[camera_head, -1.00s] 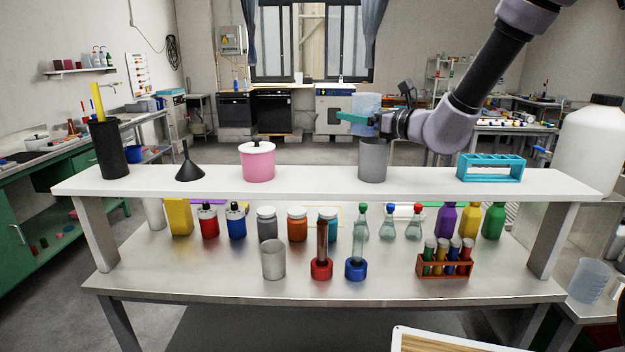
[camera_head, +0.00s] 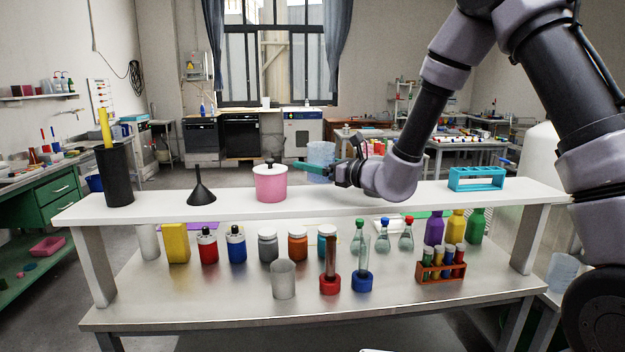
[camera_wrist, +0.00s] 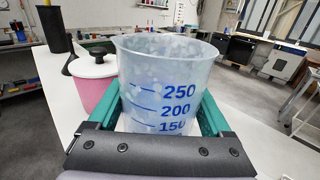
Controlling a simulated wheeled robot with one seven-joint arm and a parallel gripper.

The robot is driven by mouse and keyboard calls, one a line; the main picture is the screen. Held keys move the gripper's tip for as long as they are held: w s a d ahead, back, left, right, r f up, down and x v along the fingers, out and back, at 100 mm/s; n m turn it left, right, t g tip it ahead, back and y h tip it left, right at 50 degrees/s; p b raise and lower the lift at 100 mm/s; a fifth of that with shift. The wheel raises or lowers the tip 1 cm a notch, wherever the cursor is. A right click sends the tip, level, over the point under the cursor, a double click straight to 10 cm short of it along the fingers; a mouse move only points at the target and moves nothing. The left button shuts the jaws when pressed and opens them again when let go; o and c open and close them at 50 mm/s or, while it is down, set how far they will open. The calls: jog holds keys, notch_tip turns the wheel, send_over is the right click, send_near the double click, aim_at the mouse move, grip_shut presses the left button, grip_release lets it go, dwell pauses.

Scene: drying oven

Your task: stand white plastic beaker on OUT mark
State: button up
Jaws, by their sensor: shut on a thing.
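The white plastic beaker (camera_head: 321,153) is translucent, with blue graduations that show in the wrist view (camera_wrist: 165,85). My gripper (camera_head: 308,166) is shut on it; in the wrist view the green fingers (camera_wrist: 158,100) lie along both sides of it. The beaker is upright, mouth up, near the white raised shelf (camera_head: 430,197), right of the pink lidded pot (camera_head: 271,185). Whether its base touches anything is hidden. I cannot make out any OUT mark in either view.
A black funnel (camera_head: 200,190) and black cylinder (camera_head: 117,178) stand left on the shelf, a turquoise rack (camera_head: 477,180) right. Below, the steel table (camera_head: 190,300) holds bottles, flasks, a grey cup (camera_head: 283,280) and a tube rack (camera_head: 441,268). Another translucent beaker (camera_head: 561,272) is at right.

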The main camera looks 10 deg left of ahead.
aim_at(312, 177)
jog(key=shift+f, duration=1.9)
jog(key=shift+f, duration=0.2)
jog(key=o, duration=1.3)
jog(key=shift+r, duration=0.1)
